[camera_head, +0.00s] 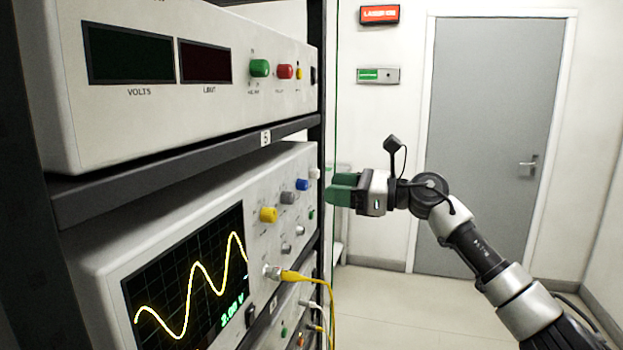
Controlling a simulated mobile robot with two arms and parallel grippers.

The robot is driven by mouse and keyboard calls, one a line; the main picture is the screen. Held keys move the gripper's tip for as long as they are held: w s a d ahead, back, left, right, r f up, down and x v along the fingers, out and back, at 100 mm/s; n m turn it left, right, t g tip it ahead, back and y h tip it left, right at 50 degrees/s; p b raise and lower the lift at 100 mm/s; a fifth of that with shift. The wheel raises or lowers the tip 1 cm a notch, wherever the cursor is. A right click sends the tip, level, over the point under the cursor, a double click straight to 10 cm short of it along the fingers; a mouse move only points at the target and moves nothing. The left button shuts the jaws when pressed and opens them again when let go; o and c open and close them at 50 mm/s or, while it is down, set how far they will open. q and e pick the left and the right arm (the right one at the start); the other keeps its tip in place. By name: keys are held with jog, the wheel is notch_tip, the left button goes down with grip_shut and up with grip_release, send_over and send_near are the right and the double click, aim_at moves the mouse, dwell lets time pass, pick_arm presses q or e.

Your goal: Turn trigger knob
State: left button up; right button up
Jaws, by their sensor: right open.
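The oscilloscope (105,262) sits on the rack's middle shelf with a yellow wave on its screen (190,285). A row of knobs runs along its front: yellow (268,215), grey (288,198), blue (302,184) and white (314,173). Their labels are too small to read, so I cannot tell by label which is the trigger knob. My right gripper (338,189), with green fingers, points left toward the far end of this panel. It is open, appears empty, and looks apart from the knobs. My left gripper is not in view.
A power supply (110,150) with VOLTS display and green and red knobs sits on the shelf (150,185) above. A yellow cable (320,284) plugs into the oscilloscope and hangs below the gripper. Behind are a grey door (490,140) and open floor.

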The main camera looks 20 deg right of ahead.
aim_at(307, 186)
jog(key=p+x, duration=0.1)
jog(key=x, duration=0.3)
jog(key=shift+w+a+r, duration=0.1)
jog(key=shift+w+a, duration=0.05)
jog(key=shift+a, duration=0.05)
jog(key=shift+w+a, duration=0.35)
jog(key=shift+a, duration=0.1)
grip_shut()
jog(key=shift+p, duration=0.3)
